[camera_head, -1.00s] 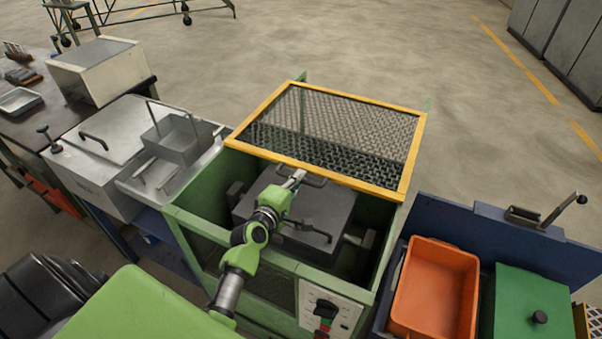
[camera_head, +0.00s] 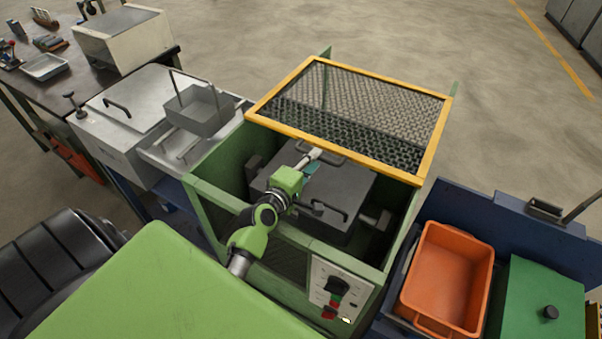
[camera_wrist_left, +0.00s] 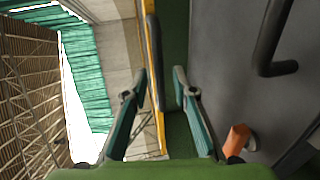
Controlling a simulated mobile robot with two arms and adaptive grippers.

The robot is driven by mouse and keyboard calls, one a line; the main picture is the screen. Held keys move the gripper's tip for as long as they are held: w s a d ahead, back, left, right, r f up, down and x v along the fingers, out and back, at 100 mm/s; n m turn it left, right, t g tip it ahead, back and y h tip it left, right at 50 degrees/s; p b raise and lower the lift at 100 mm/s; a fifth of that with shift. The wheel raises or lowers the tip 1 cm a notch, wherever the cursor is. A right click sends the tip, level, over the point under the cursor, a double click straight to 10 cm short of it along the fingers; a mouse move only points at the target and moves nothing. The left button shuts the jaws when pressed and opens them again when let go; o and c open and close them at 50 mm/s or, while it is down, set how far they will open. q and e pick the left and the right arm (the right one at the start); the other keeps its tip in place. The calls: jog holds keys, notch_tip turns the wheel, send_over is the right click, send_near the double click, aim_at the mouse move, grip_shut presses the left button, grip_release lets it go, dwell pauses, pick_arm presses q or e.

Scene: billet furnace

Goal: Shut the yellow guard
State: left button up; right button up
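The yellow guard (camera_head: 384,166), a yellow frame with dark mesh, stands raised over the back of the open green machine (camera_head: 222,198). A dark bar handle (camera_head: 333,160) runs along its front edge. My left gripper (camera_head: 312,163) is at this handle. In the left wrist view the fingers of my left gripper (camera_wrist_left: 160,78) are apart. The dark handle (camera_wrist_left: 152,50) and the yellow edge (camera_wrist_left: 158,135) show between them; I cannot tell whether a finger touches the handle. My right gripper is out of view.
Inside the machine is a grey block (camera_head: 345,190) with its own dark handle. A control panel (camera_head: 338,290) is on the machine's front. An orange bin (camera_head: 447,275) and a green lid (camera_head: 545,300) are at right. A metal box (camera_head: 120,115) and small tray (camera_head: 200,112) are at left.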

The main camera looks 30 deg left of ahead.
aim_at(305, 141)
pick_arm(q)
jog(key=s+r, duration=0.2)
jog(key=s, duration=0.7)
jog(key=shift+d, duration=0.3)
